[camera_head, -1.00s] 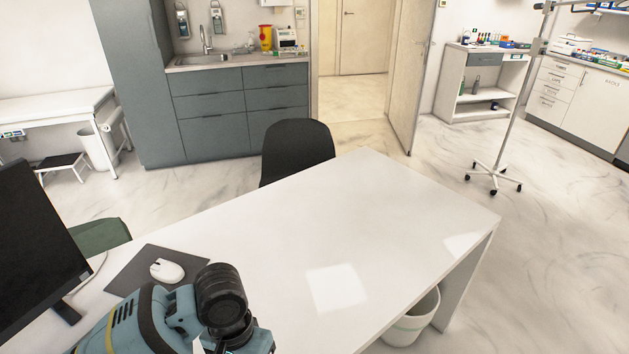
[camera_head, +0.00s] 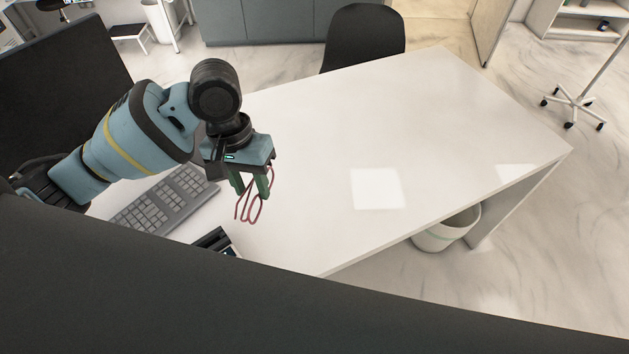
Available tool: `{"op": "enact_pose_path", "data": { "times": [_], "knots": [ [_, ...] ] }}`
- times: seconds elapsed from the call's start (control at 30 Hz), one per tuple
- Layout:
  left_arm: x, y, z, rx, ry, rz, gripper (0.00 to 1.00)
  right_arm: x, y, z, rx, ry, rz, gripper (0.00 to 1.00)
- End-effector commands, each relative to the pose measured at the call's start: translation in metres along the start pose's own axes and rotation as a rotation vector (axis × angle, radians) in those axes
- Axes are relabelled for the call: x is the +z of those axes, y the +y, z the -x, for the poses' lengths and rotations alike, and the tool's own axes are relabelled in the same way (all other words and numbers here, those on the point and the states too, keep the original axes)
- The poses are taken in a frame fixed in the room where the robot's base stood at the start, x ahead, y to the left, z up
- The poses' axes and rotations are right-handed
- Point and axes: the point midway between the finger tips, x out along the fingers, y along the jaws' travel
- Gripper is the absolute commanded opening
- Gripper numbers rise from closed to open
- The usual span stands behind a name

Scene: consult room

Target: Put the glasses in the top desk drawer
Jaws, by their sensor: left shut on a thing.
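My left gripper (camera_head: 254,186) reaches in from the left, points down and is shut on the glasses (camera_head: 251,209). The glasses have thin red frames and hang below the green fingertips, over the left part of the white desk (camera_head: 330,130). I cannot tell exactly how high they are above the desk top. No desk drawer shows in this view. My right gripper is not in view.
A keyboard (camera_head: 165,200) and a small dark device (camera_head: 214,241) lie left of and below the gripper. A black monitor (camera_head: 60,85) stands at the left. A black chair (camera_head: 364,36) is behind the desk, and a white bin (camera_head: 447,232) is at its right side. The desk's middle and right are clear.

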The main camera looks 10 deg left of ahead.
Motion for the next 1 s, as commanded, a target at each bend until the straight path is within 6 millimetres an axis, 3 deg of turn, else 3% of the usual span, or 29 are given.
{"op": "enact_pose_path", "data": {
  "times": [0.3, 0.5, 0.7, 1.0],
  "knots": [
    [0.020, 0.064, -0.100, -0.024, -0.051, -0.238, 0.06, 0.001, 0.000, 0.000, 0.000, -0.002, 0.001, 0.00],
    [0.038, 0.097, -0.141, -0.035, -0.057, -0.367, 0.06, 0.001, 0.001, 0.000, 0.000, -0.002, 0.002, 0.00],
    [0.045, 0.108, -0.154, -0.039, -0.056, -0.413, 0.06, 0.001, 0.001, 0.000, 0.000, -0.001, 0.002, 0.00],
    [0.043, 0.107, -0.154, -0.040, -0.056, -0.412, 0.06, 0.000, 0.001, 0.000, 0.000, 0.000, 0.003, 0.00]
  ]
}}
